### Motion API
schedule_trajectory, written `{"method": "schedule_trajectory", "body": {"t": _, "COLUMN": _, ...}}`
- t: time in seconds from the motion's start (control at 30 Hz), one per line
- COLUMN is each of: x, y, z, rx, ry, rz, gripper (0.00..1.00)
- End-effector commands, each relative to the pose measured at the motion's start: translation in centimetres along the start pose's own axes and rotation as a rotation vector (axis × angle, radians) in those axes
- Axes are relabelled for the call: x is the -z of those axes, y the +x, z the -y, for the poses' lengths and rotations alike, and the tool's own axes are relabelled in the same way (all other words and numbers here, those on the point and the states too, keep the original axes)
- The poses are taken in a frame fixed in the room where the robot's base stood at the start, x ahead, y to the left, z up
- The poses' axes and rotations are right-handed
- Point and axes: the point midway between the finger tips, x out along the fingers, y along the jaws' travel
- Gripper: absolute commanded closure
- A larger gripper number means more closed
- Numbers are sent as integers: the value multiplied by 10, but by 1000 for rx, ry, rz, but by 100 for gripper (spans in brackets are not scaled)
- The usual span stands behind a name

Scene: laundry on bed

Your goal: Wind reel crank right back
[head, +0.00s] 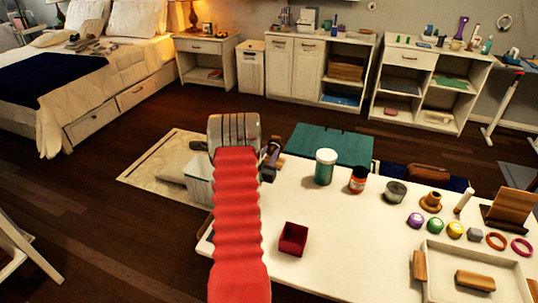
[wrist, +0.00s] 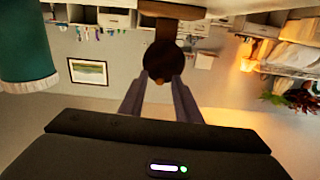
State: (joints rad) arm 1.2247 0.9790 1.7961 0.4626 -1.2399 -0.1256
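In the wrist view, which is upside down, a dark brown round reel (wrist: 162,62) hangs from a short brown post at the white table's edge. A small brown knob, seemingly the crank's (wrist: 159,80), shows at its lower rim. My gripper (wrist: 162,86) points at it, with its two grey fingers apart on either side of the knob. I cannot tell whether they touch it. In the head view my gripper (head: 269,160) is at the table's back left edge, partly hidden by my red arm. A brown bit of the reel (head: 277,146) shows beside it.
A teal jar with a white lid (head: 325,167) stands close to the right of my gripper. An orange-labelled jar (head: 358,180) and a dark tin (head: 396,192) stand further right. A red box (head: 293,239) sits on the white table (head: 345,250). A bed is far left.

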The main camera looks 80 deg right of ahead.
Motion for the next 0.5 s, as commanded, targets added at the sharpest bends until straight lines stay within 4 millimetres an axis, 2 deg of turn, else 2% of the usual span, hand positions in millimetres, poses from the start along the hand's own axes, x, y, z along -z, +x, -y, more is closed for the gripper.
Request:
{"method": "schedule_trajectory", "body": {"t": 0.07, "x": 0, "y": 0, "z": 0, "rx": 0, "ry": 0, "rz": 0, "gripper": 70}}
{"method": "schedule_trajectory", "body": {"t": 0.5, "x": 0, "y": 0, "z": 0, "rx": 0, "ry": 0, "rz": 0, "gripper": 100}}
